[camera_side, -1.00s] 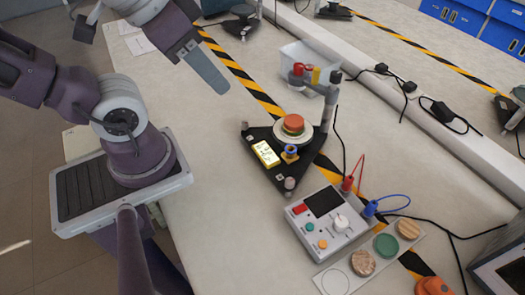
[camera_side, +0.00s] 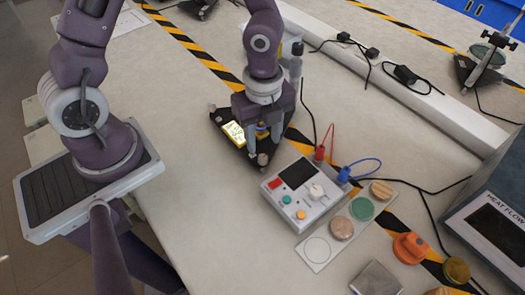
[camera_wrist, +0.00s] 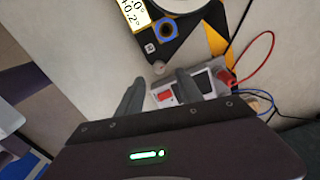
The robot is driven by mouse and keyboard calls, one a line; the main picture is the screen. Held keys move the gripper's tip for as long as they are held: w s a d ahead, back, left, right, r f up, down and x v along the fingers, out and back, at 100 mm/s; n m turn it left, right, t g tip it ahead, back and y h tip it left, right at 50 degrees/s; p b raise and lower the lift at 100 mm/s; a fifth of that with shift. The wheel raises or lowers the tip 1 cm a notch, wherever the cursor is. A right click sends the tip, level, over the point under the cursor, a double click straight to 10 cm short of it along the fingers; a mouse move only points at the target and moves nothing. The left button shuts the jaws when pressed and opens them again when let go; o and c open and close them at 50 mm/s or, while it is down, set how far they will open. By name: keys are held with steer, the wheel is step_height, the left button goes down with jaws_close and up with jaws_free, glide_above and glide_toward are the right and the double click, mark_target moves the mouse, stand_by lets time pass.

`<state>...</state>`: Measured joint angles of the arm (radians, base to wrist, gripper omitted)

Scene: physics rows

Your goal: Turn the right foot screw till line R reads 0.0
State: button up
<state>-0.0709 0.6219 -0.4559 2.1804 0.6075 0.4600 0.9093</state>
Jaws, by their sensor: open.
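The black three-cornered base (camera_side: 226,126) stands on the bench, with a foot screw (camera_side: 262,159) at its near corner and another (camera_side: 212,108) at its left corner. My gripper (camera_wrist: 158,78) is open and points down at the near corner; in the wrist view that foot screw (camera_wrist: 158,68) shows between and just beyond the fingertips. Whether the fingers touch it I cannot tell. The lit yellow readout (camera_wrist: 132,14) is cut by the frame edge: its lower line reads +0.2°, the line letters are out of view. A blue-ringed round level (camera_wrist: 167,29) sits beside it. My arm hides the base's far part.
A white control box (camera_side: 303,192) with red and blue leads stands close to the near corner. The bench left of the base is clear.

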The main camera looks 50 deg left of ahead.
mark_target(263, 157)
step_height(263, 157, down, 6)
steer(key=shift+r, duration=0.1)
jaws_close()
